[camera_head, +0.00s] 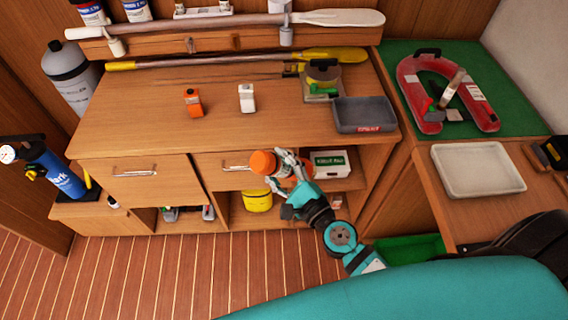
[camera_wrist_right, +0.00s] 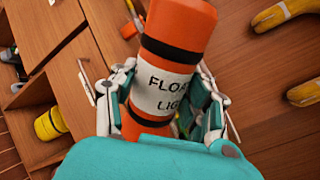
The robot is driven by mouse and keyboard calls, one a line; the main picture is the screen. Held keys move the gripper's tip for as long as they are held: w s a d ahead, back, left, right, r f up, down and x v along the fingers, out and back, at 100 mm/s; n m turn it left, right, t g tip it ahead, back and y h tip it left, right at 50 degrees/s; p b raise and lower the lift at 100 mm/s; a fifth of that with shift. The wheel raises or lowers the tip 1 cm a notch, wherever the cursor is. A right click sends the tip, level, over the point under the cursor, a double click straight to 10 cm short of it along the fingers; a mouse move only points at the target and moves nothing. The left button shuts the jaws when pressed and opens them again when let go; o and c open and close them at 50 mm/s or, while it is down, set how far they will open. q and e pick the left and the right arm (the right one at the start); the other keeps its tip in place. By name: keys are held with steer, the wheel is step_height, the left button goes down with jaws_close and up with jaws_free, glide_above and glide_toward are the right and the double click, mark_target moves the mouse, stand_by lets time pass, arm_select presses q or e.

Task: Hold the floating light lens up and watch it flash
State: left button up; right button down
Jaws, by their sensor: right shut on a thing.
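The floating light (camera_head: 263,163) is an orange cylinder with black bands and a white label. The right gripper also shows in the wrist view (camera_wrist_right: 165,105), with one finger on each side of the body. In the head view its orange end points left. I see no flash. My left gripper is not in view.
The wooden counter (camera_head: 150,120) holds an orange box (camera_head: 192,102), a white box (camera_head: 247,98) and a grey tray (camera_head: 363,115). A yellow container (camera_head: 257,201) sits in the open shelf below. A white tray (camera_head: 477,170) lies at right. The floor at left is clear.

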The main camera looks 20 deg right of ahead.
steer(key=n, duration=0.1)
steer(key=f+n, duration=0.1)
steer(key=shift+w+n, duration=0.1)
steer(key=shift+n, duration=0.2)
steer(key=n, duration=0.2)
steer(key=f+n, duration=0.1)
steer(key=n, duration=0.2)
steer(key=shift+f+b, duration=0.15)
steer(key=shift+b, duration=0.15)
steer(key=shift+f+n, duration=0.25)
steer(key=shift+n, duration=0.85)
steer(key=n, duration=0.2)
steer(key=f+n, duration=0.1)
steer(key=n, duration=0.1)
steer(key=shift+f+n, duration=0.15)
steer(key=shift+n, duration=0.25)
steer(key=shift+f+n, duration=0.1)
steer(key=shift+n, duration=0.9)
arm_select(q)
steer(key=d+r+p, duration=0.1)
steer(key=p, duration=0.1)
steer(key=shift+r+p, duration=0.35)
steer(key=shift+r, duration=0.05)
arm_select(e)
step_height(320, 180, down, 3)
steer(key=n, duration=1.1)
steer(key=shift+f, duration=0.1)
